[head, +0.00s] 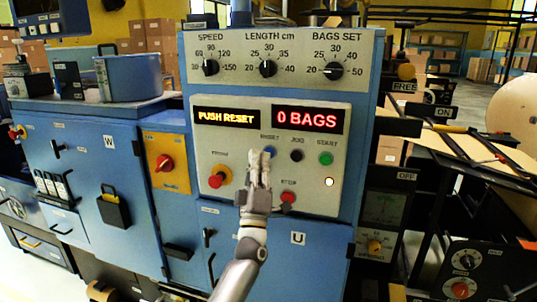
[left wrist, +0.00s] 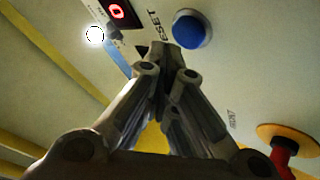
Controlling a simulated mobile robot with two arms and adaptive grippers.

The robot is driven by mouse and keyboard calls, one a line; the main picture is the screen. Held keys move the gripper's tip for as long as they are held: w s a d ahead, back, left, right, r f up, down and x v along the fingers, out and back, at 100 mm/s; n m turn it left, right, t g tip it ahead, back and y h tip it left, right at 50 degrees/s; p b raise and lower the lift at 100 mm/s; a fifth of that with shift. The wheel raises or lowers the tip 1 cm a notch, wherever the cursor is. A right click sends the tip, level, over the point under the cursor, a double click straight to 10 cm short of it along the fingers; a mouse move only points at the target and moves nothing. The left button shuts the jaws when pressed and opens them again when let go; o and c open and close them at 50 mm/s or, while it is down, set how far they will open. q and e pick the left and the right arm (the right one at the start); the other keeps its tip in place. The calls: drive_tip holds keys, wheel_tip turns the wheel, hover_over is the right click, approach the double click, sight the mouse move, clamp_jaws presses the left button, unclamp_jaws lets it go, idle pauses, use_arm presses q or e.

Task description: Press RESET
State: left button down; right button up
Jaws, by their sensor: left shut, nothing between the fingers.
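The blue RESET button (head: 270,150) is on the grey control panel (head: 230,145), under the RESET label and partly behind my fingertips in the head view. In the left wrist view the round blue button (left wrist: 190,29) shows clear, just beyond and to the right of my fingertips. My left gripper (head: 261,156) is shut and empty, its tips close to the panel; the left wrist view shows the tips (left wrist: 164,50) together beside the button. I cannot tell whether they touch the panel. The left display (head: 227,117) reads PUSH RESET. My right gripper is not in view.
A black JOG button (head: 297,155) and green START button (head: 326,158) are to the right. A red STOP knob (head: 288,197) sits below, and a red knob on yellow (head: 218,177) to the left. The right display (head: 310,119) reads 0 BAGS. A round lamp (head: 329,182) is lit.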

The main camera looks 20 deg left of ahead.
use_arm(q)
drive_tip(key=shift+w, duration=0.1)
drive_tip(key=shift+w+b, duration=0.35)
drive_tip(key=shift+b, duration=0.05)
drive_tip(key=shift+w+b, duration=0.4)
drive_tip(key=shift+b, duration=0.05)
idle(0.8)
drive_tip(key=shift+r, duration=0.1)
drive_tip(key=shift+s+p, duration=0.6)
drive_tip(key=shift+s, duration=0.25)
